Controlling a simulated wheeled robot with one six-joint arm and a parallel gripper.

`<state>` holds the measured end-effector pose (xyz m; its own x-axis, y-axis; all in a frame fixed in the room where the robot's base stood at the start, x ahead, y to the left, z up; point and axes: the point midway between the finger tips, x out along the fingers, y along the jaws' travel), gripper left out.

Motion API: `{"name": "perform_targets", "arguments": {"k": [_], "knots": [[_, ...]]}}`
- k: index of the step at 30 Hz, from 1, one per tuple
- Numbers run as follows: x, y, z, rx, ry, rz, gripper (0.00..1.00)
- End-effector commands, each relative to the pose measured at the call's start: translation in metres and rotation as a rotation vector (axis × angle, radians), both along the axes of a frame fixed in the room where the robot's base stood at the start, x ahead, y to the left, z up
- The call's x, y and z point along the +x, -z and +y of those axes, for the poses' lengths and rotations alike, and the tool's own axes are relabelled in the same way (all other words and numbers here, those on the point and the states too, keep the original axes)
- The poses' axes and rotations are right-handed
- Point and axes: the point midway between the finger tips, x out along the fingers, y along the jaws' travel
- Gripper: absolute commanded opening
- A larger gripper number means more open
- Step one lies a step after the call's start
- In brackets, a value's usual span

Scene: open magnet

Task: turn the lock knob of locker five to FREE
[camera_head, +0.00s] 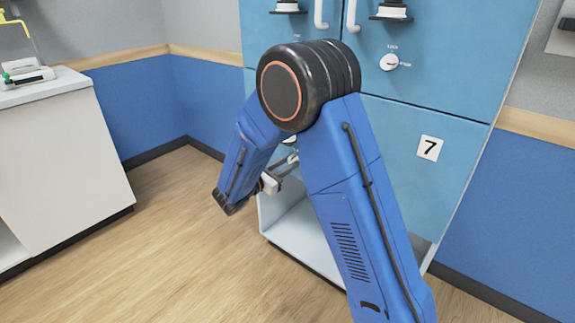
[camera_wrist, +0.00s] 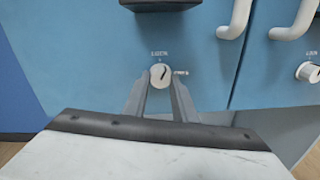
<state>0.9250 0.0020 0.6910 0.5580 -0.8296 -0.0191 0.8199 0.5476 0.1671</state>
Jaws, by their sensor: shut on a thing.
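A white round lock knob (camera_wrist: 161,76) with a dark pointer mark is on a blue locker door in the wrist view. The pointer looks tilted, running up toward the right. My gripper (camera_wrist: 161,88) is shut on this knob, one grey finger at each side. In the head view my gripper (camera_head: 287,164) is mostly behind my blue arm, against the locker front. No number five shows in either view.
White door handles (camera_wrist: 235,20) stick out above the gripped knob. An open white compartment (camera_head: 305,235) is low down. A white cabinet (camera_head: 65,165) stands left, with clear floor between.

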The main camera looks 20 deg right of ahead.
Motion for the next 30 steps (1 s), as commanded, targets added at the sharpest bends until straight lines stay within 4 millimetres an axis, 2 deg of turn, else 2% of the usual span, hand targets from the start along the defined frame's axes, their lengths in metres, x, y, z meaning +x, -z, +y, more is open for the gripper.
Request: {"name": "perform_targets", "arguments": {"k": [30], "knots": [[0.0013, -0.0026, 0.0008, 0.54, 0.001, -0.742, 0.02]]}}
